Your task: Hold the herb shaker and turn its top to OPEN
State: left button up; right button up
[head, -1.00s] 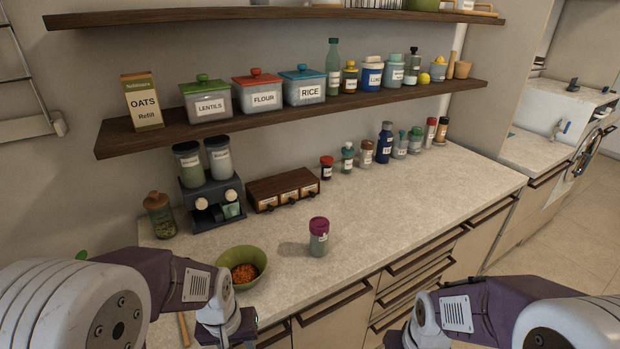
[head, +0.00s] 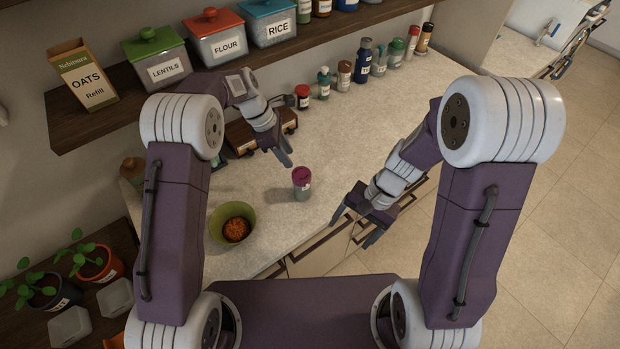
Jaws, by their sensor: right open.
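The herb shaker (head: 301,188), a small grey-green jar with a purple top, stands upright on the counter near its front edge. Its label faces right and is too small to read. My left gripper (head: 284,159) is above the counter, behind and left of the shaker in the picture, apart from it. Its fingers point down toward the front, and their gap is not clear. My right gripper (head: 354,230) is open and empty to the right of the shaker, near the counter's front edge, with its fingers apart.
A green bowl (head: 223,217) with orange contents is left of the shaker. A wooden drawer box (head: 236,138) is partly hidden behind my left arm. Several jars, including a blue bottle (head: 364,55), line the back. The shelf (head: 75,127) overhangs the counter. The counter (head: 350,140) right of the shaker is clear.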

jog(key=w+a+f+m+y, duration=0.4)
jog(key=w+a+m+y, duration=0.1)
jog(key=w+m, duration=0.15)
jog(key=m+t+y, duration=0.3)
jog(key=m+t, duration=0.6)
jog(key=m, duration=0.2)
send_near(308, 190)
jog(key=x, duration=0.6)
jog(key=shift+w, duration=0.1)
jog(key=shift+w+a+f+m, duration=0.15)
jog(key=shift+w+f+m, duration=0.2)
jog(key=shift+w, duration=0.15)
jog(key=x, duration=0.9)
jog(key=shift+r, duration=0.1)
grip_shut()
